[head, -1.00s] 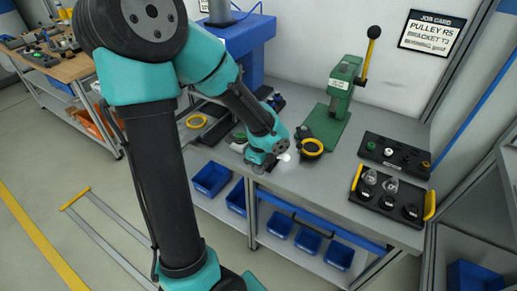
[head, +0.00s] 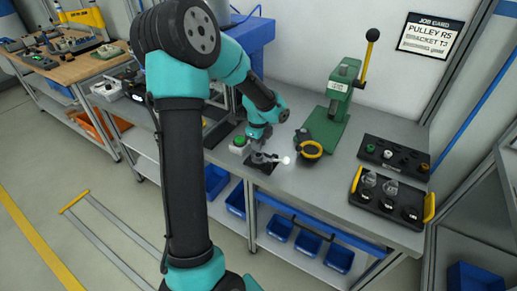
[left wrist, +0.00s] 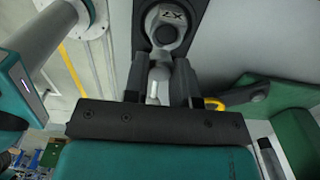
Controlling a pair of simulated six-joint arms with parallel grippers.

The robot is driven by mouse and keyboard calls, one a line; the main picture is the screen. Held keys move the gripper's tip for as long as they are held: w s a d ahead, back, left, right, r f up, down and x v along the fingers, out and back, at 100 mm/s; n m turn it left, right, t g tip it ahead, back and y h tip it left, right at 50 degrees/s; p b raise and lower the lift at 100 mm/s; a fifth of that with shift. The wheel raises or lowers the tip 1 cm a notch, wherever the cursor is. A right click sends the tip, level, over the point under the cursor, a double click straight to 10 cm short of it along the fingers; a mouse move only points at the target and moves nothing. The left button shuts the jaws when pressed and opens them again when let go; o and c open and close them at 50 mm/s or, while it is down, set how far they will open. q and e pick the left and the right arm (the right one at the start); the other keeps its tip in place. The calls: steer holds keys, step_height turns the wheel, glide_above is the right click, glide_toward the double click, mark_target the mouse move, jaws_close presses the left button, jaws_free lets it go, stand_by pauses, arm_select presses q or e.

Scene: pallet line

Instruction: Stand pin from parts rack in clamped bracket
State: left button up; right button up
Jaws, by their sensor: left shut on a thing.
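My left gripper (head: 257,138) is above the clamp (head: 262,162) on the grey bench, just behind its white ball-ended lever. In the left wrist view the same gripper (left wrist: 170,85) is shut on a short silvery pin (left wrist: 156,88). A grey bracket (left wrist: 168,30) with a marked rounded end lies beyond the fingertips. The pin appears close to the bracket, but I cannot tell whether they touch. In the head view the pin and bracket are too small to make out. The parts rack cannot be told for sure. My right gripper is out of view.
A green lever press (head: 338,105) stands behind right, with a yellow-ringed dark part (head: 309,148) before it. A dark tray of small parts (head: 397,158) and a yellow-handled tray (head: 385,205) are at the right. A green button box (head: 239,143) is beside the clamp.

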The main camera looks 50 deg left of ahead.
arm_select(q)
steer(key=shift+w+a, duration=0.3)
steer(key=shift+f, duration=1.8)
steer(key=shift+f, duration=0.1)
steer(key=o, duration=0.9)
step_height(320, 180, up, 12)
steer(key=shift+r, duration=0.15)
